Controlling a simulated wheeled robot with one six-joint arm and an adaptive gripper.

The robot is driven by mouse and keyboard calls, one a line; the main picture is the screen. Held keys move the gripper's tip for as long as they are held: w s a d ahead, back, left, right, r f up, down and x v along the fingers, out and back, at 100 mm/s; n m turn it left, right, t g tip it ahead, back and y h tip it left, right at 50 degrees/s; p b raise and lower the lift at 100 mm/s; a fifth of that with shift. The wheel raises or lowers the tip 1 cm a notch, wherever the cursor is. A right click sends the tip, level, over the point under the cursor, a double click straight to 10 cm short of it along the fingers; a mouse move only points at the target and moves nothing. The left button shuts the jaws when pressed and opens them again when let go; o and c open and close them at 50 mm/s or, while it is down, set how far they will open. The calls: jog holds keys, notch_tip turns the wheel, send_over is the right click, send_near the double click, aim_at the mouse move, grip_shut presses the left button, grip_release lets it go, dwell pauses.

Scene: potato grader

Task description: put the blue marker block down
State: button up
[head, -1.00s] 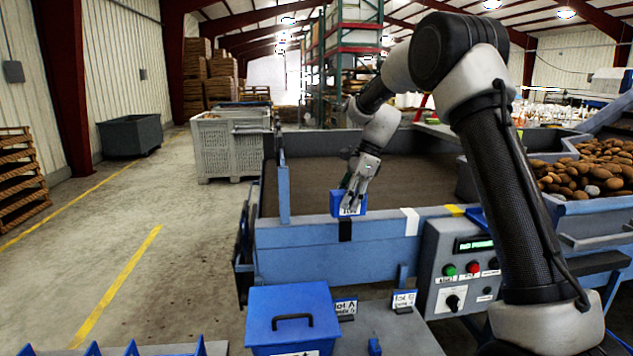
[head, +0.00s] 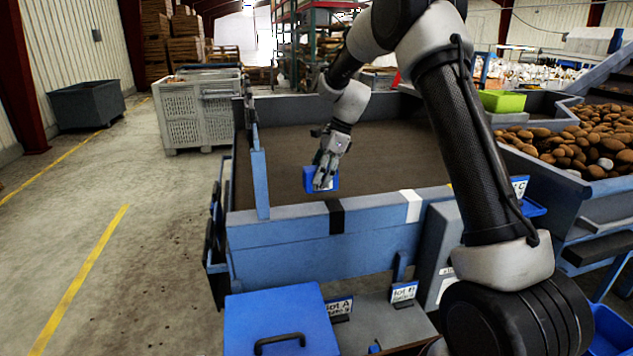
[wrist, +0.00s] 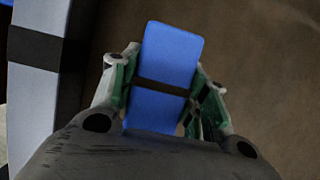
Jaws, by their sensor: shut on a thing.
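The blue marker block (head: 317,181) is held by my gripper (head: 325,172) over the near side of the brown belt (head: 390,150), just behind the blue front rail (head: 300,216). In the wrist view the block (wrist: 168,62) sits between both fingers of my gripper (wrist: 163,92), with a dark band across it. The fingers are shut on its sides. A black mark (head: 336,216) and a white mark (head: 413,207) are on the rail's top. The black mark (wrist: 36,55) also shows left of the block in the wrist view. I cannot tell whether the block touches the belt.
A blue lidded box (head: 278,318) and two label cards stand on the grey shelf below the rail. A potato bin (head: 590,150) is on the right, with a green tray (head: 502,101) behind. The belt around the block looks clear.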

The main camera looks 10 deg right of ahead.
aim_at(320, 186)
jog(key=shift+f, duration=2.1)
jog(key=shift+f, duration=0.1)
jog(key=o, duration=1.2)
